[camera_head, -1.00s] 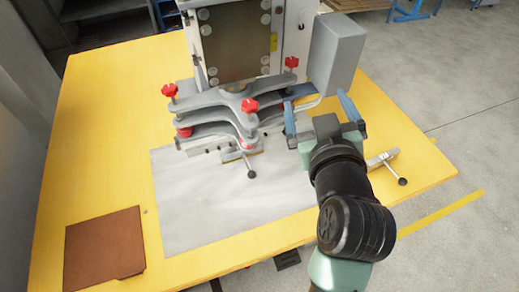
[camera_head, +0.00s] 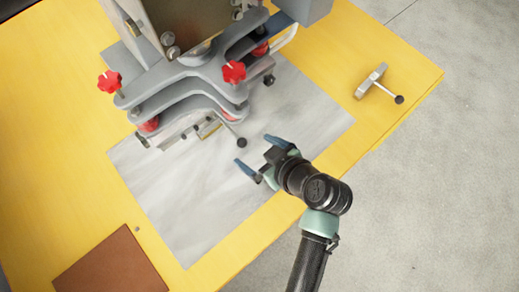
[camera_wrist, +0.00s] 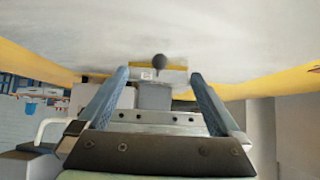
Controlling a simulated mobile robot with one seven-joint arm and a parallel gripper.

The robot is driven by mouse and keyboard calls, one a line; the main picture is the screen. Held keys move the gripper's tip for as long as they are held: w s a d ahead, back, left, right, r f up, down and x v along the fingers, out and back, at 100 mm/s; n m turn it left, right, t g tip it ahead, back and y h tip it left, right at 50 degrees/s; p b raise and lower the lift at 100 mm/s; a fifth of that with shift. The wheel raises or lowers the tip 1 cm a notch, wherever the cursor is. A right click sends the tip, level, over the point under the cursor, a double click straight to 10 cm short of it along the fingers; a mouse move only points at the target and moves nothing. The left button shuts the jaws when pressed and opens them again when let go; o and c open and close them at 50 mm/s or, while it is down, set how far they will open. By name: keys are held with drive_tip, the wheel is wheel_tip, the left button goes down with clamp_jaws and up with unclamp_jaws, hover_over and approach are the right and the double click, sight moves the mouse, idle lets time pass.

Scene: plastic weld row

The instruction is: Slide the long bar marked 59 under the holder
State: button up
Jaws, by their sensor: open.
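The grey holder (camera_head: 190,80), two stacked curved plates with red star knobs, stands at the front of the machine. A metal bar piece with a tan strip (camera_head: 208,128) and a black-knobbed lever (camera_head: 241,143) sits at its lower front edge. In the wrist view, a grey block with a small pale label (camera_wrist: 147,73) and a black knob (camera_wrist: 159,60) shows between my fingers, farther off. A second metal bar (camera_head: 370,80) with a black-knobbed rod lies apart at the right. I cannot read 59 on either. My gripper (camera_head: 259,155) is open and empty, right of the lever knob.
The pale mat (camera_head: 200,215) is clear in front of the holder. A brown pad (camera_head: 110,265) lies at the lower left of the yellow table (camera_head: 50,190). The machine (camera_head: 190,20) rises behind the holder. The table's right edge borders open floor.

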sight(243, 142)
drive_tip(key=shift+b+x, duration=2.1)
drive_tip(key=shift+x, duration=1.8)
drive_tip(key=shift+r, duration=0.1)
clamp_jaws()
drive_tip(key=shift+w+a, duration=0.3)
unclamp_jaws()
drive_tip(key=shift+r, duration=0.1)
drive_tip(key=shift+p+v, duration=2.2)
drive_tip(key=shift+v, duration=0.7)
drive_tip(key=shift+s+d, duration=0.1)
